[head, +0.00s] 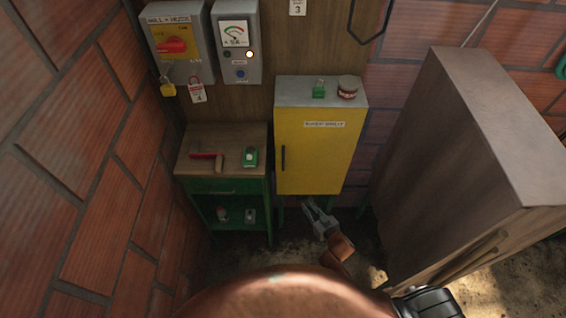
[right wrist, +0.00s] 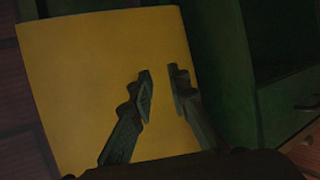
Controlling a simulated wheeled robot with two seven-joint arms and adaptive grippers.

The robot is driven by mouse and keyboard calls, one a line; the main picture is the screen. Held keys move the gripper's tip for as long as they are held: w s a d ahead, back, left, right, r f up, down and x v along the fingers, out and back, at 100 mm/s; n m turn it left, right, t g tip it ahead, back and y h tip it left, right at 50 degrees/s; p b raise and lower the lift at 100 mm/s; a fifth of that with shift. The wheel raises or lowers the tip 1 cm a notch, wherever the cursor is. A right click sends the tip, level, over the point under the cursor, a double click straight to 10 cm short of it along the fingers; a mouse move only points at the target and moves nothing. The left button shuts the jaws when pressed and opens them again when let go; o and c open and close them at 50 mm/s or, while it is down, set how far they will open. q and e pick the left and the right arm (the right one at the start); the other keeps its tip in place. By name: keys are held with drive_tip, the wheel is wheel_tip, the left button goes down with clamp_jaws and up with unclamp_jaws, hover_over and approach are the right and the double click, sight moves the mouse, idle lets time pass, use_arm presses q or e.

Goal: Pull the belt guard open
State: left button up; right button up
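A yellow door panel (head: 315,155) fronts a grey-topped cabinet against the back wall, and it looks closed. It has a dark vertical handle (head: 283,158) at its left edge and a white label too small to read surely. I cannot tell for certain whether this panel is the belt guard. My right gripper (head: 309,207) is below the panel's lower edge, with its fingers apart and empty. In the right wrist view the gripper (right wrist: 162,75) shows a gap between its fingertips, with the yellow panel (right wrist: 90,75) behind them. My left gripper is out of view.
A green-framed bench (head: 222,186) with tools stands left of the yellow cabinet. A large brown-grey case (head: 450,150) stands at the right. A jar (head: 348,87) and a small green item (head: 318,89) sit on the cabinet top. Brick wall closes the left side.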

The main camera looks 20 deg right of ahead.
drive_tip(key=w+a+r+t+y, duration=0.1)
drive_tip(key=w+a+r, duration=0.15)
drive_tip(key=r, duration=0.35)
drive_tip(key=w+a+r+t+y, duration=0.1)
drive_tip(key=w+r+t, duration=0.15)
drive_tip(key=r, duration=0.45)
drive_tip(key=n+y, duration=0.1)
approach(284, 162)
drive_tip(key=w, duration=0.3)
drive_tip(key=x, duration=0.2)
drive_tip(key=b+x, duration=0.1)
drive_tip(key=x, duration=0.3)
drive_tip(key=shift+w+a+f, duration=0.1)
drive_tip(key=shift+a+f, duration=0.15)
drive_tip(key=shift+a, duration=0.2)
drive_tip(key=shift+w+a, duration=0.2)
drive_tip(key=shift+w, duration=0.4)
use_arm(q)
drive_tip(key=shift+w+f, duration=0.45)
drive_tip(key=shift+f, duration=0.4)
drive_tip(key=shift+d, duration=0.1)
use_arm(e)
drive_tip(key=shift+c, duration=0.4)
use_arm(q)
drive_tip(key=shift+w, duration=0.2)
use_arm(e)
clamp_jaws()
